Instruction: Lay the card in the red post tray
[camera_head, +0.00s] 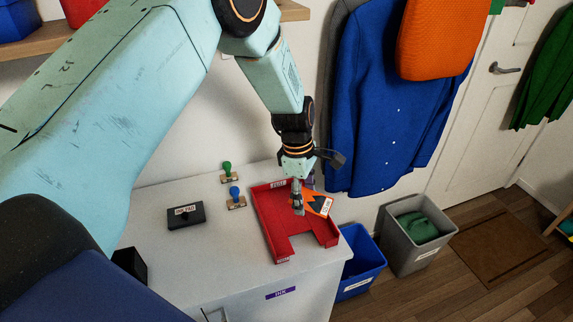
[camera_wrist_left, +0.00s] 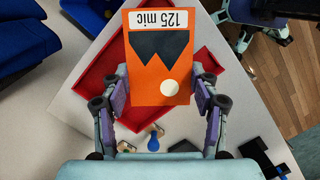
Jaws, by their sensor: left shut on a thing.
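The orange card (camera_head: 321,205) has a dark zigzag shape and a white label. In the left wrist view the card (camera_wrist_left: 158,85) shows a pale round dot and the label "125 mic". My left gripper (camera_head: 298,199) is shut on it, with a finger at each side edge in the left wrist view (camera_wrist_left: 160,98). The red post tray (camera_head: 263,222) stands on the white cabinet top. The card appears over its right part, and the tray (camera_wrist_left: 88,88) shows behind the card in the left wrist view. The exact height is hard to tell. My right gripper is not in view.
A black ink pad (camera_head: 186,216), a green stamp (camera_head: 227,172) and a blue stamp (camera_head: 236,198) are left of the tray. A blue bin (camera_head: 362,268) and a grey bin (camera_head: 412,252) stand on the floor to the right. A blue coat (camera_head: 392,115) hangs behind.

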